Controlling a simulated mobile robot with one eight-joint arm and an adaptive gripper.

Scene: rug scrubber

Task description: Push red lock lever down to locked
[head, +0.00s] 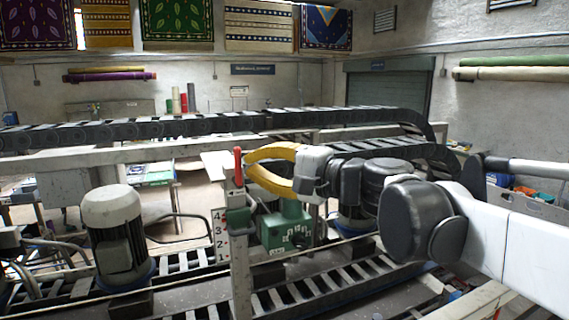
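The red lock lever (238,165) stands upright at the top of a narrow pale post, left of the picture's middle. My gripper (247,163) has yellow fingers and reaches in from the right. Its fingers curve together at their tips, which look shut with nothing between them. The tips are just right of the lever in the picture. I cannot tell whether they touch it or are apart in depth.
A green machine block (287,228) sits below my gripper. A grey motor (113,232) stands at the left. A dark cable chain (200,127) runs across behind on a pale beam. Slatted rails (320,295) lie in front. Rugs hang on the far wall.

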